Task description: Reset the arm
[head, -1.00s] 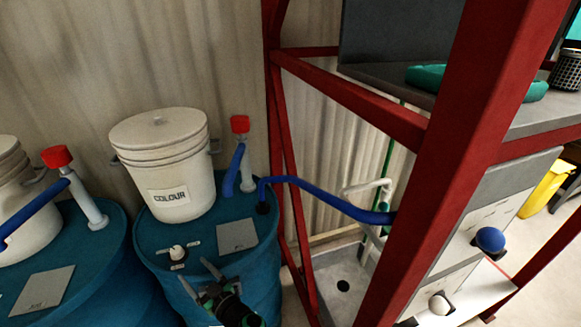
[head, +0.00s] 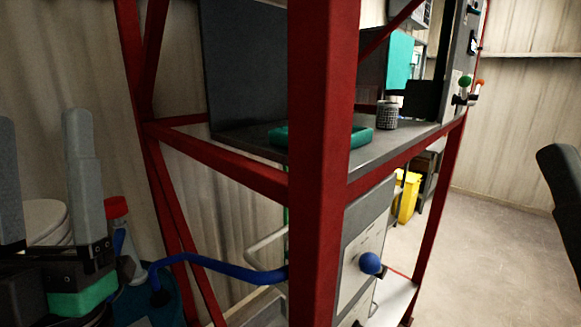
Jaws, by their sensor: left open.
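My left gripper (head: 40,118) is large and close at the lower left of the head view. Its two grey fingers point up and stand well apart, with nothing between them. A green band shows on its dark body. The gripper partly covers a white lidded bucket (head: 46,218) and the blue drum (head: 150,303) behind it. My right gripper does not show.
A red steel frame (head: 320,150) stands in the middle, holding a grey shelf (head: 380,150) with a green ring (head: 357,137) and a mesh cup (head: 387,115). A blue hose (head: 225,268) runs to the frame. Open floor (head: 490,240) lies right. A dark shape (head: 565,190) is at the right edge.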

